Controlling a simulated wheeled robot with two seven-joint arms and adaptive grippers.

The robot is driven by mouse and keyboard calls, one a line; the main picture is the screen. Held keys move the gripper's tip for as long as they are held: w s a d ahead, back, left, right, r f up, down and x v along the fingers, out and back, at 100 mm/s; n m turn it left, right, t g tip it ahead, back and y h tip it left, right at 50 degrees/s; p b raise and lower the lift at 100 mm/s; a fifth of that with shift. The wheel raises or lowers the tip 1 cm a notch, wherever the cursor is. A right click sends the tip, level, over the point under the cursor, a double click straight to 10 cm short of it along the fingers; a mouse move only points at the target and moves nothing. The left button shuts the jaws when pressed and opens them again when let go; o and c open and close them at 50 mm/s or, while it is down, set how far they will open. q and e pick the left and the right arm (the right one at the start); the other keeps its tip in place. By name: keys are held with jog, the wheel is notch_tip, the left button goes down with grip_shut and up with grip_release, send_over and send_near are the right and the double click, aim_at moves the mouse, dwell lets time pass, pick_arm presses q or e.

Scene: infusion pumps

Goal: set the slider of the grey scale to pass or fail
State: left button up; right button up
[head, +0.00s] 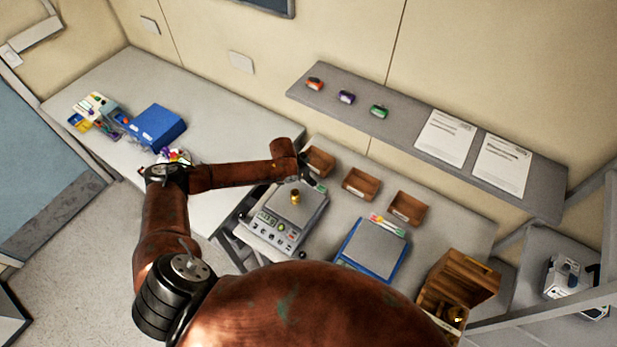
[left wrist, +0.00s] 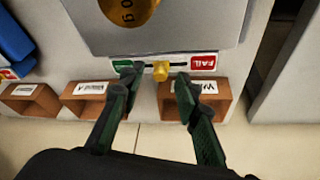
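The grey scale (head: 304,212) stands on the bench with a brass weight (head: 295,197) on its plate. In the left wrist view the weight (left wrist: 128,10) shows at the top edge, with part of its marking cut off. The yellow slider knob (left wrist: 161,71) sits near the middle of its dark slot, between a green label (left wrist: 126,66) and the red FAIL label (left wrist: 204,62). My left gripper (left wrist: 158,75) is open, with one fingertip on each side of the knob and visible gaps. In the head view it is mostly hidden behind my arm. My right gripper is not in view.
Wooden bins (head: 361,184) line the wall behind the scale, close to my left fingers. A blue scale (head: 372,248) stands to the right, and a wooden box (head: 462,276) beyond it. A shelf (head: 400,140) holds three small coloured items and papers.

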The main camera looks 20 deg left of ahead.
pick_arm(q)
grip_shut()
dwell(0.4)
dwell(0.4)
